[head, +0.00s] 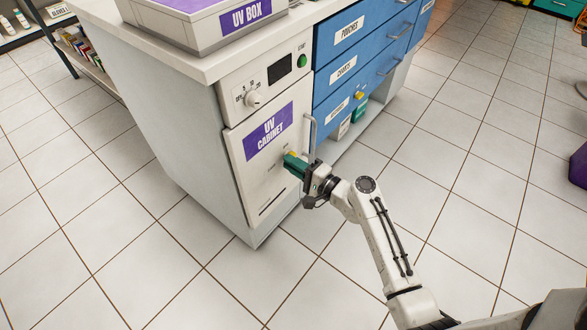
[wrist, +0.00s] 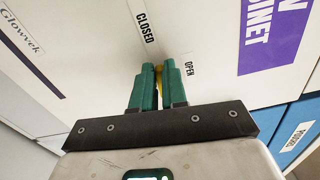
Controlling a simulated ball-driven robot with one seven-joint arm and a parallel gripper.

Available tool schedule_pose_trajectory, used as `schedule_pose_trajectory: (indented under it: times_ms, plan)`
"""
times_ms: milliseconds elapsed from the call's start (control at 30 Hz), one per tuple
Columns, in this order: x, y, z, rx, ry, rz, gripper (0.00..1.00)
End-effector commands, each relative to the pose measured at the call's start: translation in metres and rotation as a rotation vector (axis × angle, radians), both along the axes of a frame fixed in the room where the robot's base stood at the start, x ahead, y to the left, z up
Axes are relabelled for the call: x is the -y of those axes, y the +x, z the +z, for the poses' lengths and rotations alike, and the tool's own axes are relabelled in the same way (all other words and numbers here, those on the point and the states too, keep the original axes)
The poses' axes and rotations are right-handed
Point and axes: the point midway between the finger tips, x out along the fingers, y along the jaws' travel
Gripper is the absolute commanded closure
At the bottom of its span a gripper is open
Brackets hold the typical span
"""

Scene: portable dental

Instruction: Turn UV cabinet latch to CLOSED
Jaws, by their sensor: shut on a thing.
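The UV cabinet (head: 241,172) is a white door with a purple label, below a counter. It also fills the wrist view (wrist: 95,45). My gripper (head: 292,160) is at the door's right part, below the purple label. In the wrist view my gripper (wrist: 159,72) has its green fingers shut on the yellow latch (wrist: 159,76), of which only a sliver shows between the fingers. The CLOSED label (wrist: 146,28) lies above the fingers and the OPEN label (wrist: 188,69) lies to their right. The latch's exact angle is mostly hidden by the fingers.
A vertical door handle (head: 309,138) stands close to my gripper. A knob (head: 254,99) and a green button (head: 302,60) are on the panel above. Blue drawers (head: 335,85) with handles stand to the right. The tiled floor in front is clear.

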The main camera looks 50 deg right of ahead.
Motion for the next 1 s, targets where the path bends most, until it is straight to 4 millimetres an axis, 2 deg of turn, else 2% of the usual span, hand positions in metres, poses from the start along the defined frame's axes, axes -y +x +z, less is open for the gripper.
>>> schedule_pose_trajectory:
  times_ms: [33, 333, 833, 867, 1000]
  plan:
    - [-0.0006, -0.0003, -0.0046, 0.000, -0.025, 0.001, 1.00]
    - [-0.0009, -0.0003, -0.0041, 0.002, -0.119, 0.002, 1.00]
    - [-0.0010, -0.0004, -0.0039, 0.002, -0.135, 0.002, 1.00]
    - [-0.0010, -0.0004, -0.0039, 0.002, -0.135, 0.002, 0.85]
    - [-0.0007, -0.0003, -0.0035, 0.002, -0.135, 0.001, 0.72]
